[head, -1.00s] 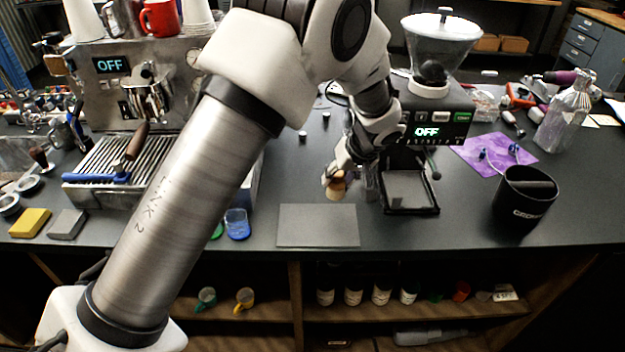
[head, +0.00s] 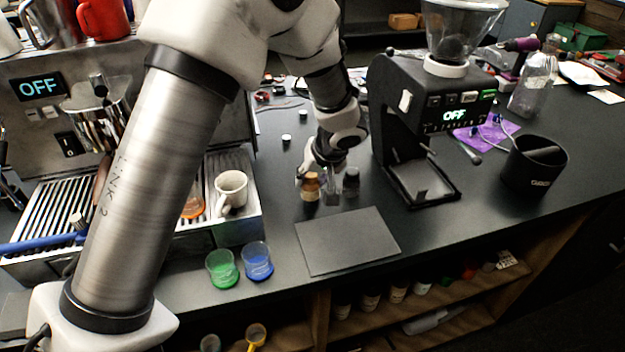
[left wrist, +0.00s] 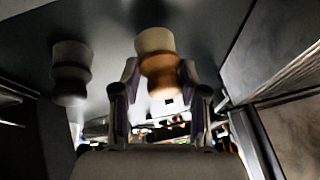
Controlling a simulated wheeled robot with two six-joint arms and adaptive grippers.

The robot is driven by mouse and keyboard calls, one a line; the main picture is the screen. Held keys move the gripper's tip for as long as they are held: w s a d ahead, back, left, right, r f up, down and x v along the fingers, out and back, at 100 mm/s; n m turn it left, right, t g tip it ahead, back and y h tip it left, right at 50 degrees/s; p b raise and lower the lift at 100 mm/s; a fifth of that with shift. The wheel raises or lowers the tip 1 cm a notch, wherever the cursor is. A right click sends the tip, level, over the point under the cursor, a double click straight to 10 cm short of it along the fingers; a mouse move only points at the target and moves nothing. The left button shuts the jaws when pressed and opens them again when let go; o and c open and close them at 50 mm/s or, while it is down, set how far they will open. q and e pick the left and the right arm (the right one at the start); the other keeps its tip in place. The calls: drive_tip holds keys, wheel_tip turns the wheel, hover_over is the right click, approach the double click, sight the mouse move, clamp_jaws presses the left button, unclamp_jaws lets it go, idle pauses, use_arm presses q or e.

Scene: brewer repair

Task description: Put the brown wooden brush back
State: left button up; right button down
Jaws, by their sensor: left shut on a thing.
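The brown wooden brush (head: 310,188) is upright at my left gripper (head: 314,172), on the counter's middle, behind the grey mat. In the left wrist view, the brush (left wrist: 162,82) sits between the two fingers of my left gripper (left wrist: 158,70), its pale end beyond them. The left gripper is shut on it. I cannot tell whether the brush touches the counter. A similar-shaped dark piece (head: 350,182) stands just right of it; it also shows in the left wrist view (left wrist: 70,75). My right gripper is not in view.
The grey mat (head: 348,242) lies at the counter's front edge. The black grinder (head: 388,120) stands to the right, the espresso machine (head: 30,125) to the left. A white cup (head: 231,188), green cup (head: 222,270) and blue cup (head: 257,262) are left. A black bin (head: 530,170) is far right.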

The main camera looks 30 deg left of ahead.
use_arm(q)
drive_tip(key=shift+d+f, duration=0.1)
drive_tip(key=shift+f, duration=0.6)
drive_tip(key=shift+w, duration=0.25)
drive_tip(key=o, duration=0.8)
drive_tip(key=shift+w, duration=0.1)
drive_tip(key=shift+c, duration=0.2)
drive_tip(key=o, duration=0.3)
drive_tip(key=shift+a, duration=0.2)
drive_tip(key=shift+o, duration=0.2)
drive_tip(key=shift+s+r, duration=0.1)
drive_tip(key=shift+s, duration=0.2)
drive_tip(key=shift+w+d+r, duration=0.1)
drive_tip(key=shift+d, duration=0.1)
drive_tip(key=v, duration=1.1)
drive_tip(key=shift+r+p, duration=0.35)
drive_tip(key=shift+p, duration=0.05)
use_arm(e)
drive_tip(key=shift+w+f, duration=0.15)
